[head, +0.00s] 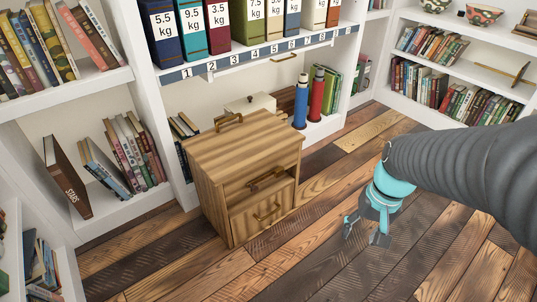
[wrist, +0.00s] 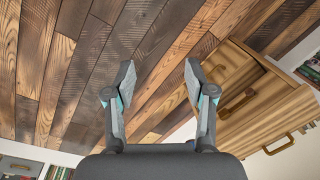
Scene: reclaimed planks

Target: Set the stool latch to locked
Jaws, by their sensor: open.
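The wooden stool (head: 215,190) is a box-like striped-wood piece standing on the plank floor, left of centre in the head view. It has a handle on its top (head: 229,122), an upper front handle (head: 266,179) and a lower front handle (head: 267,213). I cannot tell which part is the latch, or its setting. The stool also shows at the right of the wrist view (wrist: 215,85), with two handles visible. My gripper (head: 364,234) is open and empty, above the floor to the right of the stool and apart from it. Its two fingers are spread in the wrist view (wrist: 159,82).
White bookshelves (head: 160,115) stand behind and left of the stool, with numbered slots and weight-labelled binders. A blue cylinder (head: 300,103) and a red cylinder (head: 317,97) stand behind it. The plank floor (head: 290,265) is clear in front.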

